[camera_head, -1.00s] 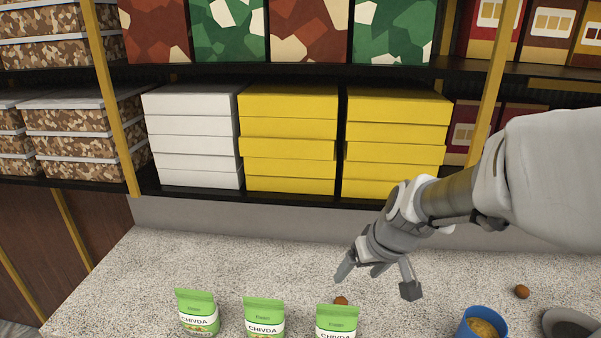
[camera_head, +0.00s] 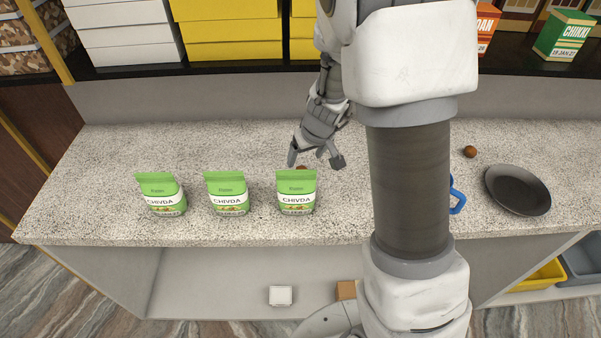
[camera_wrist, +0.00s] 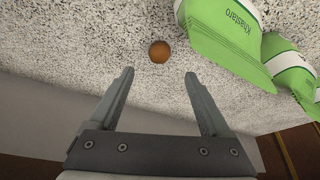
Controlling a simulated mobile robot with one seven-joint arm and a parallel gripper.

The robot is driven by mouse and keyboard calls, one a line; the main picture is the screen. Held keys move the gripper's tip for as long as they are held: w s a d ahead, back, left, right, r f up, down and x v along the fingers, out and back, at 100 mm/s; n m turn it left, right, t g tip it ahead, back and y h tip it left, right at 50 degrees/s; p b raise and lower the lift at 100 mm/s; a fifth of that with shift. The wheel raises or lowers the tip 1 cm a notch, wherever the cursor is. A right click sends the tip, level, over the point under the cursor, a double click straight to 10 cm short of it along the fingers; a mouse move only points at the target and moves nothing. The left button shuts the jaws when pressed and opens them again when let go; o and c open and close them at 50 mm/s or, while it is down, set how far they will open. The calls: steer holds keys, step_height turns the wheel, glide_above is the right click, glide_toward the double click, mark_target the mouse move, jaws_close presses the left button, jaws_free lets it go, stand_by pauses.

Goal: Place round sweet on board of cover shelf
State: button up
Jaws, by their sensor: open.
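A small brown round sweet (camera_head: 302,167) lies on the speckled counter (camera_head: 240,148), partly hidden behind the rightmost green packet. It shows whole in the wrist view (camera_wrist: 159,52), centred just beyond my fingertips. My gripper (camera_head: 315,161) is open and empty, low over the counter by this sweet. In the wrist view its two fingers (camera_wrist: 159,73) are spread, with the sweet ahead of the gap. A second brown ball (camera_head: 470,152) lies farther right on the counter. A shelf board (camera_head: 225,297) runs under the counter; I cannot tell whether it is the cover shelf.
Three green Chivda packets (camera_head: 228,192) stand along the counter's front; the rightmost is close to my gripper. A dark plate (camera_head: 517,190) and a mostly hidden blue cup (camera_head: 456,195) are at right. A white box (camera_head: 280,296) sits below. Stacked boxes (camera_head: 232,30) fill the back shelf.

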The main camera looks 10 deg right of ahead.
mark_target(303, 168)
steer(key=x, duration=0.2)
steer(key=b+x, duration=0.1)
steer(key=x, duration=0.4)
steer(key=shift+s+d+f+b, duration=0.15)
steer(key=shift+s+f+b, duration=0.05)
steer(key=shift+b, duration=0.15)
jaws_close()
